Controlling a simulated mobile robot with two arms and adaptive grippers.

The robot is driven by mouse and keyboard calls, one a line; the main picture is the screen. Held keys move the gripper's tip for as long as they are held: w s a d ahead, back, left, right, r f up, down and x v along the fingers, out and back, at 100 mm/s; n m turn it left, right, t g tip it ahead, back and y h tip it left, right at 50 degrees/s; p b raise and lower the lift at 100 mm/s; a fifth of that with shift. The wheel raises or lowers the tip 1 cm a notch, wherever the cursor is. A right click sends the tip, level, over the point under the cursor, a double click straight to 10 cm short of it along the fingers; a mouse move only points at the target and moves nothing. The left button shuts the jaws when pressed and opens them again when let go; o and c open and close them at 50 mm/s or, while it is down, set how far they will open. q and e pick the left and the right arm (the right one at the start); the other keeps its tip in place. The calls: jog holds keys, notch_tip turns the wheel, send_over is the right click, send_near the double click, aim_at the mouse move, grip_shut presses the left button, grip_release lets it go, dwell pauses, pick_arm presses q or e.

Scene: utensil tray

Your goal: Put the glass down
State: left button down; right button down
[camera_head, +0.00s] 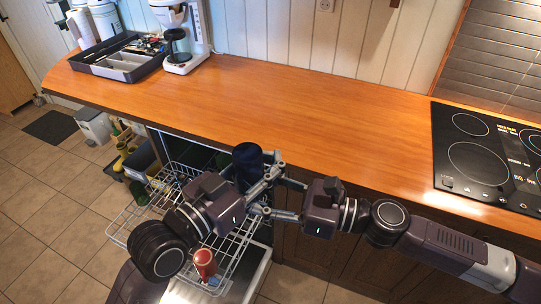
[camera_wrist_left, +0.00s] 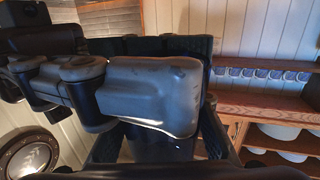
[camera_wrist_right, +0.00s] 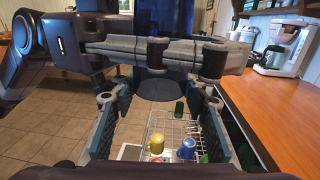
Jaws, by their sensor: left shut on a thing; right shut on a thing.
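A dark blue glass (camera_head: 247,163) is held in the air above the open dishwasher, in front of the worktop edge. My left gripper (camera_head: 250,184) comes in from the left and is shut on the glass. My right gripper (camera_head: 268,186) comes in from the right and is also shut on it. The two grippers meet close together and hide the lower part of the glass. In the right wrist view the dark glass (camera_wrist_right: 158,88) shows between the fingers. In the left wrist view the other gripper (camera_wrist_left: 150,95) fills the middle and the glass is hard to make out.
The wooden worktop (camera_head: 300,105) is clear in the middle. A utensil tray (camera_head: 118,68) and a coffee maker (camera_head: 186,40) stand at its left end; a black hob (camera_head: 485,160) lies at the right. Below, the dishwasher rack (camera_head: 128,222) holds a red cup (camera_head: 204,264) and a yellow mug (camera_wrist_right: 155,144).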

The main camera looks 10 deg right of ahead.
jog(key=shift+w+d+t, duration=0.3)
jog(key=shift+w, duration=0.15)
jog(key=c, duration=1.2)
grip_release()
jog(key=shift+o, duration=0.8)
jog(key=shift+s+a, duration=0.1)
jog(key=shift+s, duration=0.05)
jog(key=shift+s, duration=0.1)
